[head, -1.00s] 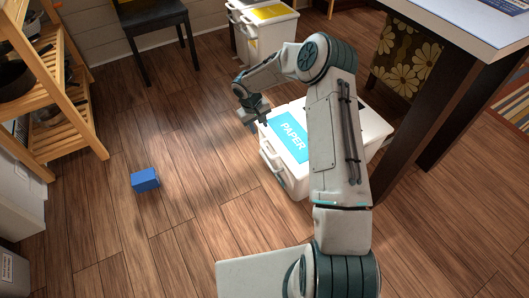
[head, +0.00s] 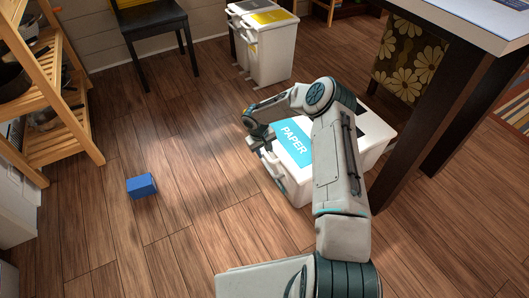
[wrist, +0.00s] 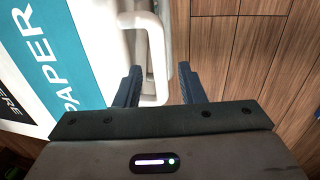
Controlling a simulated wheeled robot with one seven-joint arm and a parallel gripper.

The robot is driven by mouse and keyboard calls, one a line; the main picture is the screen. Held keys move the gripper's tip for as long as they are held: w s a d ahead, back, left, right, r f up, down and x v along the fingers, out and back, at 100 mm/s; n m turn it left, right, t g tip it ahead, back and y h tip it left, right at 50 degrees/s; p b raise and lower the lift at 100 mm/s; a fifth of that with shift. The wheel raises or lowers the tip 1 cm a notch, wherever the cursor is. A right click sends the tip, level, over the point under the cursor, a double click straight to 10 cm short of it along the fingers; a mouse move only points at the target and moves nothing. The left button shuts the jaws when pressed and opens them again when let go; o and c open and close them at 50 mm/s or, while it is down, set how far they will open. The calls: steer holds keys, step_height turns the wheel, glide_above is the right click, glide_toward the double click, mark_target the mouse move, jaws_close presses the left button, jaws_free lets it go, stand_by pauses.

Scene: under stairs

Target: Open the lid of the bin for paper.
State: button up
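The bin for paper (head: 283,176) is white and stands on the floor, partly hidden behind my arm. Its lid carries a blue PAPER label (head: 293,141) and looks shut. My gripper (head: 266,147) is at the bin's left edge in the head view. In the wrist view, my gripper (wrist: 160,68) is open, with its two dark fingers apart. A white looped handle (wrist: 157,88) at the bin's edge lies between the fingers. I cannot tell whether either finger touches it. The PAPER label (wrist: 45,60) also fills the left of the wrist view.
A blue box (head: 141,186) lies on the floor to the left. Another white bin (head: 274,50) with a yellow label stands behind. A dark-legged table (head: 455,110) stands close on the right, and a wooden shelf (head: 62,120) on the left.

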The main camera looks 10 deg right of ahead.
steer(key=shift+f, duration=0.1)
jaws_close()
stand_by(1.4)
